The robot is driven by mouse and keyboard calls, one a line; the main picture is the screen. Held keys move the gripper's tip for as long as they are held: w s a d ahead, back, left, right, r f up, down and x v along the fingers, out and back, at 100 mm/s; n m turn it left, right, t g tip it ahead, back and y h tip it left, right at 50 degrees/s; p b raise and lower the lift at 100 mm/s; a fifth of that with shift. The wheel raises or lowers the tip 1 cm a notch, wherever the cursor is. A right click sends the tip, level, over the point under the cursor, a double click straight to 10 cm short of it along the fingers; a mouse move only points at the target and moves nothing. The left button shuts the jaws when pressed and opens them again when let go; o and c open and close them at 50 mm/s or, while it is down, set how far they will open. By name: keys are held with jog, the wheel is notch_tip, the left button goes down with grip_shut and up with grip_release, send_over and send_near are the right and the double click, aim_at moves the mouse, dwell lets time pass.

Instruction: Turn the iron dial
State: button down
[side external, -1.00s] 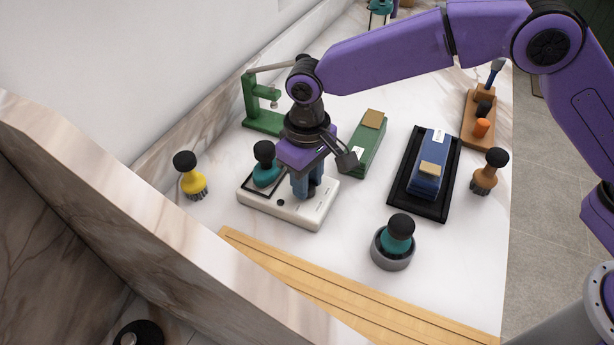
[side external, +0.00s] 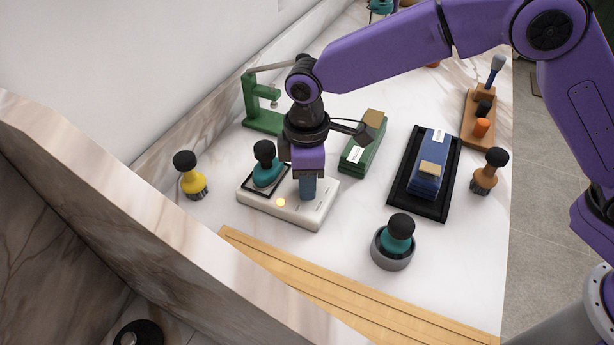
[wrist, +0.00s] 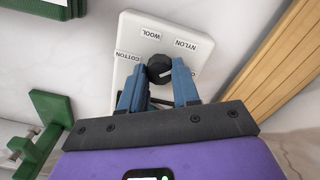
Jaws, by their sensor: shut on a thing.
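The iron dial (wrist: 159,67) is a round black knob with a pale pointer mark, on a white base (side external: 310,216). In the wrist view, labels WOOL (wrist: 150,34), NYLON (wrist: 186,45) and COTTON (wrist: 131,57) surround it. The pointer mark slants toward the NYLON side. My gripper (side external: 307,195) points down over the base's right part, its blue fingers shut on the dial from both sides. The fingers hide the dial in the side view. A small lamp (side external: 281,202) on the base's front glows yellow-orange.
A teal piece with a black knob (side external: 265,170) stands in a frame on the same base, left of my gripper. A green press (side external: 262,118) and green block (side external: 362,152) stand behind. A wooden strip (side external: 330,290) lies in front; a yellow brush (side external: 193,180) stands left.

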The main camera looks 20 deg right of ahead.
jog(key=shift+a+n, duration=0.1)
jog(key=shift+n, duration=1.4)
jog(key=shift+r, duration=0.1)
jog(key=c, duration=0.8)
grip_release()
notch_tip(320, 180, up, 17)
jog(key=shift+r, duration=0.2)
